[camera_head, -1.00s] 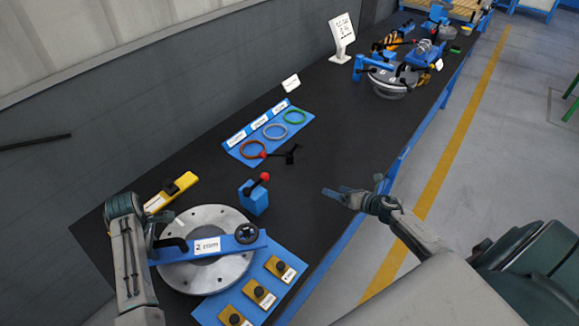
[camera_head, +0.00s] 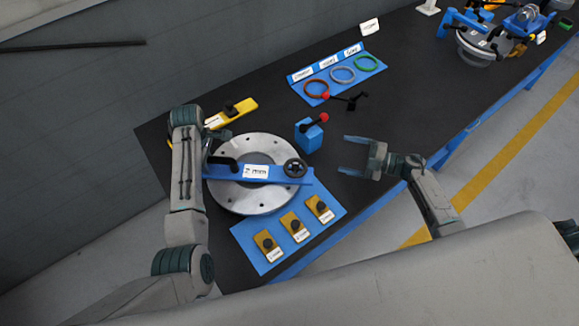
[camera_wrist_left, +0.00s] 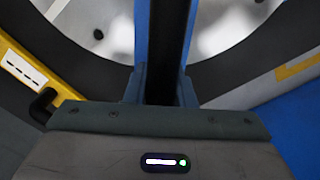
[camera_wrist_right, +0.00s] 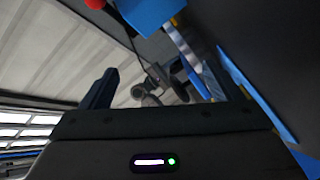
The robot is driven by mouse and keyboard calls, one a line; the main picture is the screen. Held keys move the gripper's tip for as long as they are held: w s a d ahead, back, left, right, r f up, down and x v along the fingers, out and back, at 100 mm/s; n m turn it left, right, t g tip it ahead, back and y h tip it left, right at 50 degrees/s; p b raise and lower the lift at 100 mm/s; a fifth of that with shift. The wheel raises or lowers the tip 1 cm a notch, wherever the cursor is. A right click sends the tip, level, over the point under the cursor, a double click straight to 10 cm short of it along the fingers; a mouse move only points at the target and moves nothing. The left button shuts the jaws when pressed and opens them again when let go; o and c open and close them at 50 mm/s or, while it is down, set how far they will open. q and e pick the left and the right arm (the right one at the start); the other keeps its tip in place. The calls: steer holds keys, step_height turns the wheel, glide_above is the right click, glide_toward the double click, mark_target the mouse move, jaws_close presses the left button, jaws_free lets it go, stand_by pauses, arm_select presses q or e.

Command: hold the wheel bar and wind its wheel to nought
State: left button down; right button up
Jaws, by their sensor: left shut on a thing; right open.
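The blue wheel bar (camera_head: 225,171), with a white label, lies across the round silver flange (camera_head: 262,206) in the head view. A black handwheel (camera_head: 295,168) sits near its right end. My left gripper (camera_head: 212,160) is at the bar's left end. In the left wrist view its fingers (camera_wrist_left: 161,85) are shut on the dark handle of the bar (camera_wrist_left: 168,45). My right gripper (camera_head: 352,156) is open and empty over the black table, to the right of the handwheel and apart from it. The wheel's reading is too small to tell.
A blue block with a red-knobbed lever (camera_head: 309,136) stands between the handwheel and the ring tray (camera_head: 338,88). A blue mat (camera_head: 262,240) with several yellow blocks lies in front. A yellow bar (camera_head: 232,113) lies behind the flange.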

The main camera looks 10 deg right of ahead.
mark_target(289, 167)
steer(key=a+m+g+y, duration=0.1)
steer(key=a+m+g, duration=0.1)
steer(key=a, duration=0.4)
steer(key=s+a+r+m+g+y, duration=0.1)
steer(key=a+m+g, duration=0.1)
steer(key=a, duration=0.5)
steer(key=a+r+m+g+y, duration=0.1)
steer(key=a+m+g, duration=0.1)
steer(key=a, duration=0.4)
steer(key=shift+s+a+r+g+y, duration=0.1)
steer(key=shift+s+a+g+y, duration=0.1)
steer(key=shift+a+g+y, duration=0.15)
steer(key=shift+c, duration=0.3)
steer(key=c, duration=0.9)
